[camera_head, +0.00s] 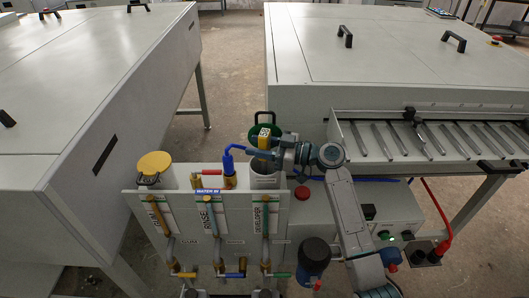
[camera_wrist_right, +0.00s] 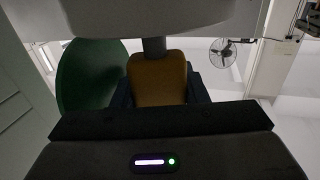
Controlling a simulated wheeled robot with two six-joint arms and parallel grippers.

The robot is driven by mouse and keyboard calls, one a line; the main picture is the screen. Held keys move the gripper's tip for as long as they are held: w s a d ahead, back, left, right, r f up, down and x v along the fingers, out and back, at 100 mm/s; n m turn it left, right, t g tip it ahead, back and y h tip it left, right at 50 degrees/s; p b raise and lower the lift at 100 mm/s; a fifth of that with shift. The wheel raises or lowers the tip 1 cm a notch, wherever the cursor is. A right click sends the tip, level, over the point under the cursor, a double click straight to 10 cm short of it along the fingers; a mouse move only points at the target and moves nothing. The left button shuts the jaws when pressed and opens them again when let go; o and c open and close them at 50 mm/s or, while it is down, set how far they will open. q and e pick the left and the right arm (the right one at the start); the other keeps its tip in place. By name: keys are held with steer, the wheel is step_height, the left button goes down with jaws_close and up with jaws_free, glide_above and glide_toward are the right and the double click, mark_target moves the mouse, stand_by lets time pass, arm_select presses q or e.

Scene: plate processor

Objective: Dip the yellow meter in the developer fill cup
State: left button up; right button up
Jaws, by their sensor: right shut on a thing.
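The yellow meter (camera_head: 264,142) is upright in my right gripper (camera_head: 272,152), at the mouth of the developer fill cup (camera_head: 264,181). In the right wrist view the yellow body of the meter (camera_wrist_right: 158,80) sits between the dark fingers of my right gripper (camera_wrist_right: 158,92), which is shut on it. The cup is a pale cylinder behind the panel label DEVELOPER. Its green lid (camera_head: 259,121) stands open behind the meter and also shows in the right wrist view (camera_wrist_right: 90,78). The meter's lower end is hidden, so I cannot tell how deep it is. My left gripper is out of view.
The white panel (camera_head: 225,240) carries labelled tubes and valves. A yellow-lidded cup (camera_head: 154,164) stands at its left, and a blue pipe (camera_head: 228,160) rises beside the developer cup. A red button (camera_head: 302,193) and dark canister (camera_head: 313,258) are to the right. Large grey machines flank the area.

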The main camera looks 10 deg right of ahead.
step_height(320, 180, up, 14)
steer(key=p, duration=0.5)
stand_by(0.5)
steer(key=shift+f, duration=0.1)
